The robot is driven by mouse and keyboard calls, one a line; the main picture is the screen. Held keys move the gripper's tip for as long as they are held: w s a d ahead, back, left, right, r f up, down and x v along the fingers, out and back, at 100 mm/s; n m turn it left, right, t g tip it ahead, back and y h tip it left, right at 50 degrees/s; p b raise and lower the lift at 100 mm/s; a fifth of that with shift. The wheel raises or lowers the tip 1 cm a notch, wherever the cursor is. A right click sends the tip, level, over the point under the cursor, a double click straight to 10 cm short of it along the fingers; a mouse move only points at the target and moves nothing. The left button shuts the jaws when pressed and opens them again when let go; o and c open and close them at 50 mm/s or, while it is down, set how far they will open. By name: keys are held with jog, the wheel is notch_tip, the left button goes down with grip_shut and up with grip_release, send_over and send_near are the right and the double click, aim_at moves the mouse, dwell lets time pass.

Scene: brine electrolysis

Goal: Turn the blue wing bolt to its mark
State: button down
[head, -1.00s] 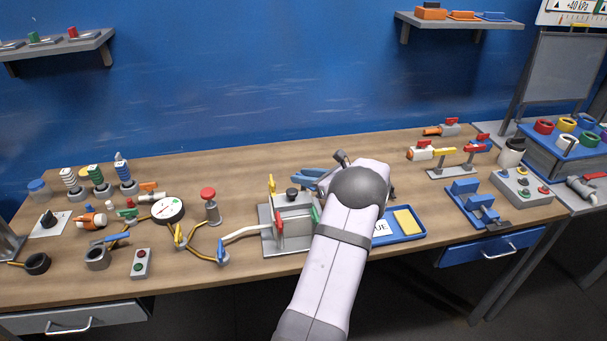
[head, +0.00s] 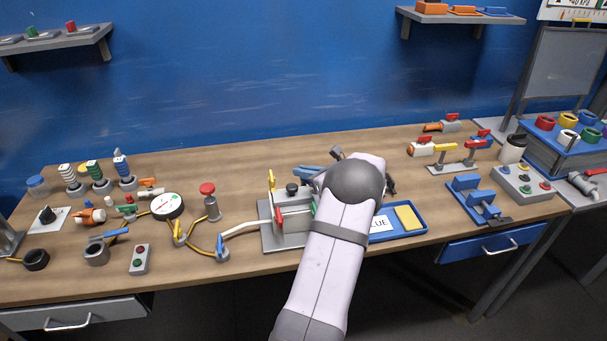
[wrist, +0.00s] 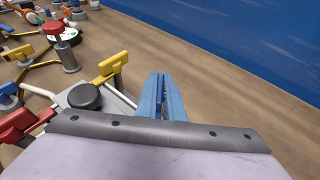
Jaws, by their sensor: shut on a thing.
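The clamp block (head: 294,224) is a grey frame on a flat plate at mid-table. It has a black knob (head: 292,190), a yellow wing bolt (head: 271,183) at its far left, a red wing bolt (head: 278,217) at its near left and a green part at its right. My gripper (head: 303,171) is at the block's far right side. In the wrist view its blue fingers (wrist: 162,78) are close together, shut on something. The blue wing bolt cannot be told apart from the blue fingers; it appears to be hidden between them. Its mark is not visible.
A blue tray (head: 400,236) with a yellow pad lies right of my arm. A red-topped post (head: 208,190), a round gauge (head: 168,206) and yellow and blue-handled valves stand left of the block. The table behind the block is mostly clear.

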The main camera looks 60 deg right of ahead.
jog(key=m+h+b, duration=0.1)
jog(key=b, duration=0.1)
jog(key=m+g+h+b, duration=0.1)
jog(key=b, duration=0.1)
jog(key=m+h+b, duration=0.1)
jog(key=h+b, duration=0.1)
jog(key=shift+f+m+b, duration=0.3)
jog(key=shift+b, duration=0.1)
jog(key=shift+r+m+g+h+b, duration=0.1)
jog(key=shift+m+g+h+b, duration=0.5)
jog(key=shift+b, duration=0.65)
jog(key=shift+r, duration=0.1)
jog(key=shift+r+b, duration=0.15)
jog(key=shift+b, duration=0.25)
jog(key=c, duration=1.9)
grip_release()
jog(key=shift+o, duration=0.2)
jog(key=shift+b+v, duration=0.35)
jog(key=shift+v, duration=3.3)
jog(key=shift+w+a, duration=0.1)
